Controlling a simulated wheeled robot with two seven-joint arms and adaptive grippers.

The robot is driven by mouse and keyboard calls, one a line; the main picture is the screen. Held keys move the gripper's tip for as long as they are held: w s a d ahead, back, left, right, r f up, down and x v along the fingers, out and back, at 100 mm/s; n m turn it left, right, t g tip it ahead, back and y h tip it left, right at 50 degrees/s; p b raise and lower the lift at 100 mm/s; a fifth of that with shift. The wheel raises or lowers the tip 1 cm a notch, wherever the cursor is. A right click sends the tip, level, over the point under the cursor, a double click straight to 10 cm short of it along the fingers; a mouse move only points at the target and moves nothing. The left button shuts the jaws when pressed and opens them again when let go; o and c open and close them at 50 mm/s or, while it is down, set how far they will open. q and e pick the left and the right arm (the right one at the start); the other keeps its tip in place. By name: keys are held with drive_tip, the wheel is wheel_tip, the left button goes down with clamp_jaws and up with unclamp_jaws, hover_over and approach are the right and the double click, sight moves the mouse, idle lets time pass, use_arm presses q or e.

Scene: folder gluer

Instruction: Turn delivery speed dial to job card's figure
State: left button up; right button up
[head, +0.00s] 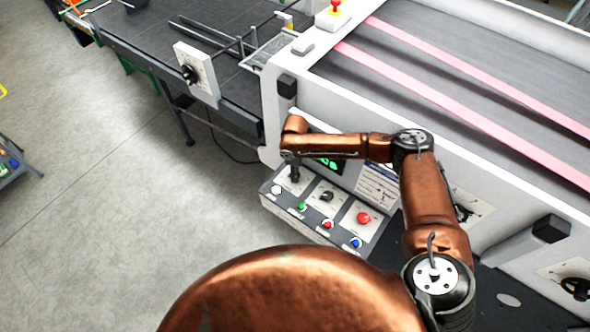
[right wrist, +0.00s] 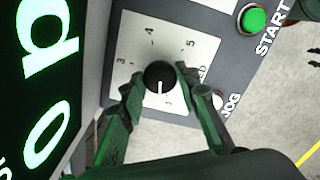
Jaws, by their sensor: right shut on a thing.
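The delivery speed dial is a black round knob (right wrist: 160,76) with a white pointer line on a pale scale plate (right wrist: 148,42). The figures 3, 4 and 5 show around it. The pointer is toward the bottom of the right wrist view, away from those figures. My right gripper (right wrist: 159,78) has its green-black fingers on both sides of the knob and is shut on it. A white printed card (head: 378,185), perhaps the job card, is too small to read. My left gripper is out of view.
The control box (head: 270,201) also carries a second black knob (head: 326,196), a red mushroom button (head: 363,217) and several small buttons. A lit green display (head: 330,163) is beside my right gripper; its large characters (right wrist: 45,80) fill the wrist view's left. Open floor (head: 120,230) is left.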

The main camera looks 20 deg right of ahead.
drive_tip(key=shift+n+p, duration=0.4)
drive_tip(key=shift+n, duration=0.9)
drive_tip(key=o, duration=1.2)
drive_tip(key=shift+c, duration=0.2)
drive_tip(key=shift+r, duration=0.1)
wheel_tip(320, 180, up, 12)
